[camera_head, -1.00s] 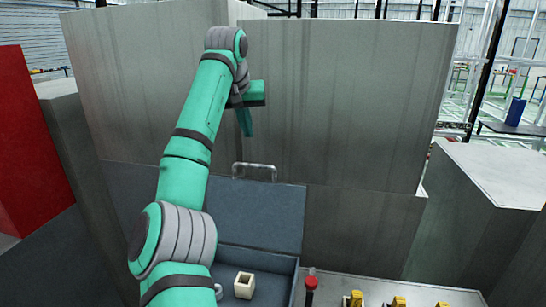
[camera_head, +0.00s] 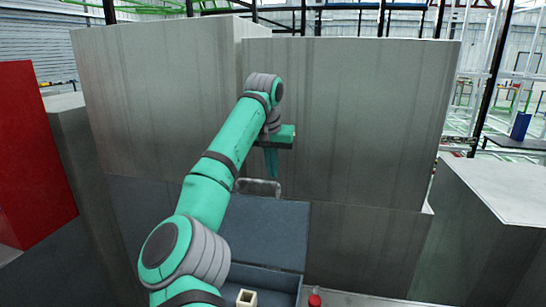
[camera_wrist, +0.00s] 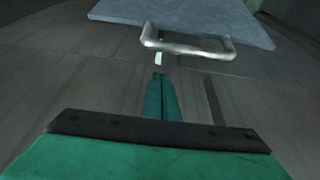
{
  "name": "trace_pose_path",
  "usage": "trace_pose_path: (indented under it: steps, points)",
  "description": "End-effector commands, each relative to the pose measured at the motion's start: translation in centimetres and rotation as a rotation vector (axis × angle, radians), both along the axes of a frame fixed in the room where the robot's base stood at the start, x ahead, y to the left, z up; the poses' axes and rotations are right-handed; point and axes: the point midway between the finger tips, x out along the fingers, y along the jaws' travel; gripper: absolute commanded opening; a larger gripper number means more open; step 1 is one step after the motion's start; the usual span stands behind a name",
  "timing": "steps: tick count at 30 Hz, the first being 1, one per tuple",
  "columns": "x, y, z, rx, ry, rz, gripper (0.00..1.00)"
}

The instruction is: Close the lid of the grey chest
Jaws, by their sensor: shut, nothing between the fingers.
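The grey chest (camera_head: 265,278) stands low in the head view with its blue-grey lid (camera_head: 268,232) raised upright. A metal handle (camera_head: 258,186) sits on the lid's upper edge. In the wrist view the lid (camera_wrist: 190,18) is at the top, with its handle (camera_wrist: 188,45) projecting toward my gripper. My gripper (camera_head: 271,172) is shut and empty, pointing down just above the handle in the head view. Its fingers (camera_wrist: 159,78) show in the wrist view just below the handle, apart from it as far as I can tell.
Tall grey metal panels (camera_head: 350,120) stand behind the lid. A small cream block (camera_head: 246,298) lies in the chest. A red-topped item (camera_head: 314,299) is right of the chest. A red block (camera_head: 35,155) is at left and a grey box (camera_head: 490,225) at right.

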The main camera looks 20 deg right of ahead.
Motion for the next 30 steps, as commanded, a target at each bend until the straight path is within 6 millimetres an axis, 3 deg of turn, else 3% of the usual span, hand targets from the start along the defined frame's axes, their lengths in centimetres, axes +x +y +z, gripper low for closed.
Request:
trace_pose_path:
  steps: [13, 30]
  points:
    - [-2.9, 2.0, 0.4, -0.001, -0.005, -0.002, 0.00]
    - [-2.9, 2.2, 0.3, -0.010, -0.017, -0.001, 0.00]
